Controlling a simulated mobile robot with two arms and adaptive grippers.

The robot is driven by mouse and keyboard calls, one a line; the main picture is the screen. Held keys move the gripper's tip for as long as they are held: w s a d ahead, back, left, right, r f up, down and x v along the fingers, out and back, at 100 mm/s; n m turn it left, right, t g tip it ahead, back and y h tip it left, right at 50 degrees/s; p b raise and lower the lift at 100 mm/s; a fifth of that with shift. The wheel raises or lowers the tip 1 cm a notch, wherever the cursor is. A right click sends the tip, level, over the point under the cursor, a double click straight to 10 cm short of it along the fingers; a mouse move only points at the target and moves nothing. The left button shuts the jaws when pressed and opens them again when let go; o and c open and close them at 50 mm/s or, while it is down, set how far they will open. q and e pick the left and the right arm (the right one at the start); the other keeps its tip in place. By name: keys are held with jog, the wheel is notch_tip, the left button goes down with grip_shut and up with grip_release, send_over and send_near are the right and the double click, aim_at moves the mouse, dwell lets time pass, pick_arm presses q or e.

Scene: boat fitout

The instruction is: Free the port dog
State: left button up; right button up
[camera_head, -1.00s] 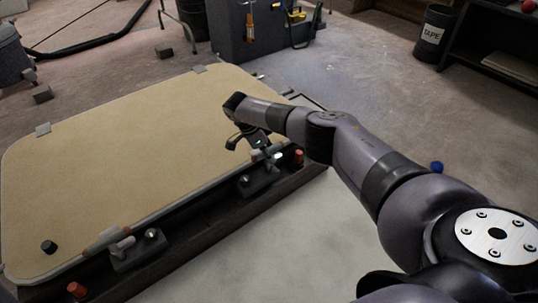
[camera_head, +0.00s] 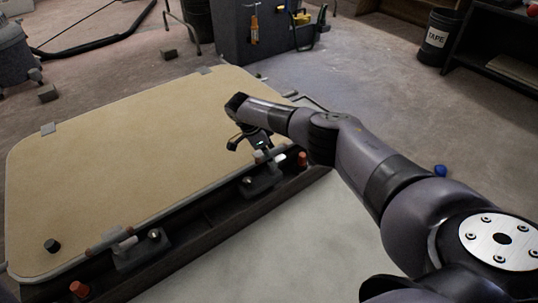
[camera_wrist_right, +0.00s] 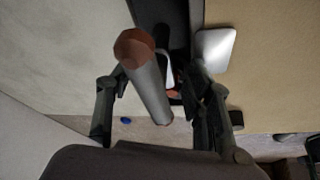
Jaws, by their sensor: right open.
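A tan hatch panel (camera_head: 120,160) lies on a dark frame with two dogs along its near edge. One dog (camera_head: 140,248) is at the lower left. The other dog (camera_head: 262,182) is at the right, below my right gripper (camera_head: 258,153). I cannot tell from the pictures which one is port. In the right wrist view, a grey handle (camera_wrist_right: 150,92) with a red-brown end stands between the two fingers of my right gripper (camera_wrist_right: 158,105). The fingers are open, with visible gaps on both sides of the handle. My left gripper is not in view.
Orange-red caps sit at the frame's near left (camera_head: 79,289) and right (camera_head: 302,158). A black knob (camera_head: 52,246) is on the panel. Grey clips (camera_head: 48,129) hold its far edge. A tool cabinet (camera_head: 240,35) and a TAPE bin (camera_head: 437,38) stand behind.

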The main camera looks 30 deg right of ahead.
jog(key=v, duration=1.2)
jog(key=shift+w+a, duration=0.1)
